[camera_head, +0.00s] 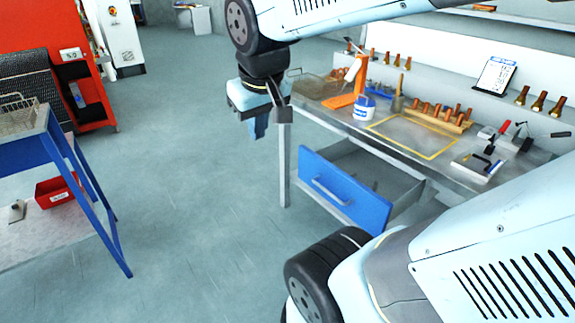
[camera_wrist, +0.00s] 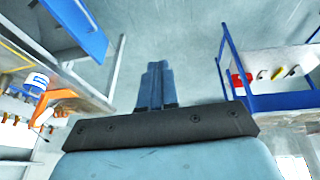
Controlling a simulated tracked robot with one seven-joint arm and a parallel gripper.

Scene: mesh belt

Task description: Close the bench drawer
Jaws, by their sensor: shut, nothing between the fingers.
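The bench drawer (camera_head: 343,190) has a blue front with a pale bar handle (camera_head: 330,192) and stands pulled out below the bench top, its grey inside showing. In the wrist view the blue drawer front (camera_wrist: 78,25) is at the upper left. My gripper (camera_head: 258,130) points down over open floor, to the left of the drawer and apart from it. Its fingers also show in the wrist view (camera_wrist: 157,80), shut together with nothing between them. My arm covers part of the bench's back left area in the head view.
The bench (camera_head: 385,133) holds an orange stand (camera_head: 347,98), a white-and-blue tub (camera_head: 364,108), a rack of brass fittings and tools. A blue-framed cart (camera_head: 85,190) with a red bin (camera_head: 57,190) stands at left. The floor between cart and bench is clear.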

